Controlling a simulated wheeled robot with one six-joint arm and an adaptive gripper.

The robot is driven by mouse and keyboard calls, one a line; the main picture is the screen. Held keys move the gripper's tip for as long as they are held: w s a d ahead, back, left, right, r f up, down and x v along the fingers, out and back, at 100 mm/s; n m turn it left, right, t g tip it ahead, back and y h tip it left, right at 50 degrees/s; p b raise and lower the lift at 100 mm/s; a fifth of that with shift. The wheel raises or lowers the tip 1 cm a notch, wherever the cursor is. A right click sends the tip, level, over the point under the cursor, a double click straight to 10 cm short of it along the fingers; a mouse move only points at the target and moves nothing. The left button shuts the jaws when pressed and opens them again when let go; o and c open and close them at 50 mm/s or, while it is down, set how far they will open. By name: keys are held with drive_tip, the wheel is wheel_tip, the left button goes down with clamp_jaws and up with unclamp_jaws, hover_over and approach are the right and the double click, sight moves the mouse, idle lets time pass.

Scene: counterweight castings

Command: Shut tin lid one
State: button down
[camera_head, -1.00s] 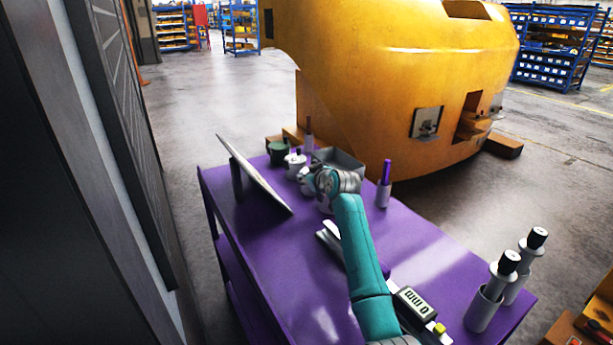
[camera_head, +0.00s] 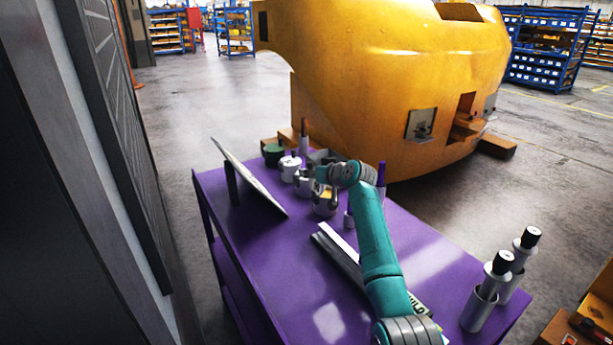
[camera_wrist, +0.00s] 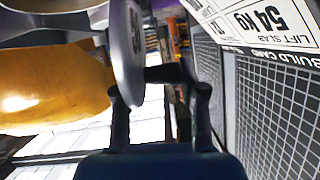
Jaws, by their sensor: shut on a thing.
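Small tins stand in a group at the far end of the purple cart (camera_head: 262,255): a white one (camera_head: 289,169), a grey one (camera_head: 304,184) and a grey and brass-coloured one (camera_head: 324,206). My gripper (camera_head: 325,186) is over the nearest of these tins. In the wrist view my gripper (camera_wrist: 155,88) has a grey round disc (camera_wrist: 127,45), seen nearly edge-on, against its left finger. It looks like a tin lid, and I take it as the thing gripped. I cannot tell which tin is tin one.
A tilted panel (camera_head: 248,175) stands on the cart's left. A green tin (camera_head: 273,153) and a grey box (camera_head: 322,156) are at the back. Pale bars (camera_head: 338,250) lie beside my arm. Two cylinders (camera_head: 485,295) stand at the right corner. A large yellow casting (camera_head: 385,70) is behind.

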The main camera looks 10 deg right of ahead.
drive_tip(key=d+m+y, duration=0.1)
drive_tip(key=w+d+m+y, duration=0.1)
drive_tip(key=m, duration=0.1)
drive_tip(key=shift+d+f, duration=0.15)
drive_tip(key=shift+d, duration=0.15)
drive_tip(key=d+m+y, duration=0.1)
drive_tip(key=d+f+m+y, duration=0.1)
drive_tip(key=m, duration=0.1)
drive_tip(key=shift+w+f, duration=0.1)
drive_tip(key=shift+w, duration=0.25)
drive_tip(key=shift+d+f, duration=0.1)
drive_tip(key=shift+d, duration=0.1)
drive_tip(key=shift+d+f, duration=0.15)
drive_tip(key=shift+w+d+f, duration=0.1)
drive_tip(key=shift+d+f, duration=0.2)
drive_tip(key=shift+d, duration=0.1)
